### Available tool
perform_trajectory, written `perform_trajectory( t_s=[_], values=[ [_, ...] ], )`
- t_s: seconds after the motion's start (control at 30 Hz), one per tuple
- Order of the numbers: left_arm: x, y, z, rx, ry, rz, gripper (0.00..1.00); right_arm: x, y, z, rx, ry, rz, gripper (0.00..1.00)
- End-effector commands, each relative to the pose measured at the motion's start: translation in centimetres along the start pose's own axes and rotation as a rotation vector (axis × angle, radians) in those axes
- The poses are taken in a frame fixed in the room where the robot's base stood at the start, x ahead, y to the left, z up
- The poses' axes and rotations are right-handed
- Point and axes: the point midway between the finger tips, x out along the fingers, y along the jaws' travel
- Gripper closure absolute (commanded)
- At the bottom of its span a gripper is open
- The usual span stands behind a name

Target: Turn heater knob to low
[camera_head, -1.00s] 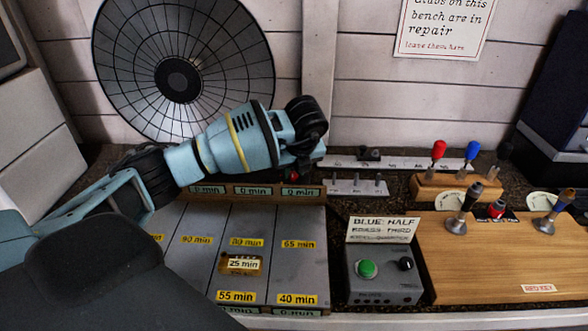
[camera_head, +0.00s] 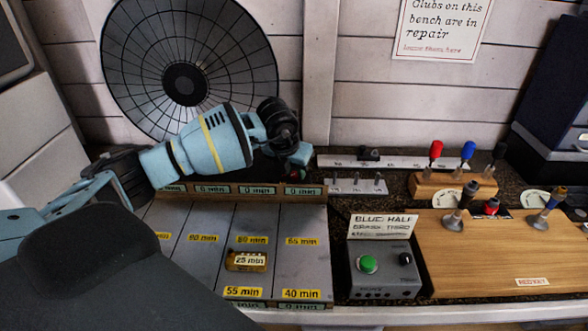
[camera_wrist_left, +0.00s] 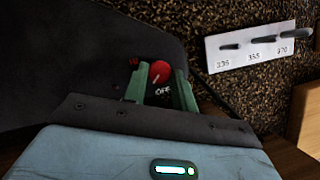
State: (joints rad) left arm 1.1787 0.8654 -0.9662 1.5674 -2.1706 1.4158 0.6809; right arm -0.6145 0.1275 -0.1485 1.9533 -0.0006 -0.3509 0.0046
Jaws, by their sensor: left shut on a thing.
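In the head view my left gripper (camera_head: 298,158) reaches right, in front of the wall and low beside the round heater dish (camera_head: 187,85). The arm hides the heater's base and most of the knob there. My right gripper is not in view.
A grey panel with minute labels (camera_head: 290,225) lies below the arm. A box with a green button (camera_head: 385,272) stands right of it. A wooden board (camera_head: 490,255) and a wooden rack (camera_head: 455,187) with coloured tools are further right. A white numbered strip (camera_wrist_left: 258,48) lies nearby.

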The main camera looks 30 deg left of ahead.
Motion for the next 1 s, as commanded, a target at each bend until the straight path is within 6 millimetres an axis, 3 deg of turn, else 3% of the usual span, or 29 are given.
perform_trajectory(
  t_s=[0.4, 0.97, 1.0],
  values=[
    [0.07, 0.2, -0.01, 0.177, 0.001, -0.073, 0.96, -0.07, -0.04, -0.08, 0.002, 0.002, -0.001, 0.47],
    [0.07, 0.2, -0.03, 0.202, 0.003, -0.084, 0.96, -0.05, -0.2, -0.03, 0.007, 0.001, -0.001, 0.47],
    [0.07, 0.2, -0.03, 0.202, 0.002, -0.084, 0.69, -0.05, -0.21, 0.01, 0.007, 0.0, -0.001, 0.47]
  ],
)
